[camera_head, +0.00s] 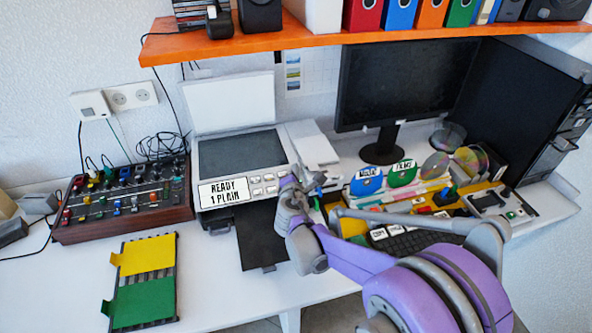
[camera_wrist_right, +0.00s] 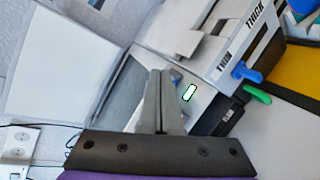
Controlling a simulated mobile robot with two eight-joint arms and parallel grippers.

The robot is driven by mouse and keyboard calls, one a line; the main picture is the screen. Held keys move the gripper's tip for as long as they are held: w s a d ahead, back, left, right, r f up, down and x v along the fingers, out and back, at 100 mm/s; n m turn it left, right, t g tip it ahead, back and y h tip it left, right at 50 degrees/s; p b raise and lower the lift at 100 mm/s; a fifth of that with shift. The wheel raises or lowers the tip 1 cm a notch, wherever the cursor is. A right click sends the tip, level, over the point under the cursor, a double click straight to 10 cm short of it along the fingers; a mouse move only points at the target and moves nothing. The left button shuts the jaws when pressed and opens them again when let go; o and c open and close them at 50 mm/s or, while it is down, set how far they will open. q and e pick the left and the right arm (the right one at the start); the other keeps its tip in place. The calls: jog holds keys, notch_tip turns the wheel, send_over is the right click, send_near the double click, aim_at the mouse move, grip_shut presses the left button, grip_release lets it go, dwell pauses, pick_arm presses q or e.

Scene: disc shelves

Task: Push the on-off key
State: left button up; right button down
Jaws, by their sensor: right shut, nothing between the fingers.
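The printer (camera_head: 240,155) stands at the back of the desk with its lid raised. Its front panel has a display (camera_head: 223,191) reading "READY 1 PLAIN" and several light keys (camera_head: 262,184). My right gripper (camera_head: 290,184) is shut and empty at the right end of this panel, hiding part of it. In the right wrist view, the shut fingers (camera_wrist_right: 160,74) point at the printer. A small white-green key with a dark border (camera_wrist_right: 189,92) shows just right of the fingers, beside a bluish key (camera_wrist_right: 176,77). I cannot read an on-off mark or tell whether the fingertips touch anything.
Blue (camera_wrist_right: 245,72) and green levers (camera_wrist_right: 257,93) stick out of the printer's side. An orange shelf (camera_head: 330,38) hangs above.

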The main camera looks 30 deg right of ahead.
jog(key=shift+s+r, duration=0.2)
jog(key=shift+r, duration=0.1)
jog(key=shift+s+a+r+p, duration=0.1)
jog(key=shift+s+r+p, duration=0.35)
jog(key=shift+r+p, duration=0.35)
jog(key=shift+s+a+r+p, duration=0.15)
jog(key=shift+s+r+p, duration=0.4)
jog(key=shift+r, duration=0.4)
jog(key=shift+s+a+r+p, duration=0.1)
jog(key=shift+s+r+p, duration=0.25)
jog(key=shift+r+p, duration=0.5)
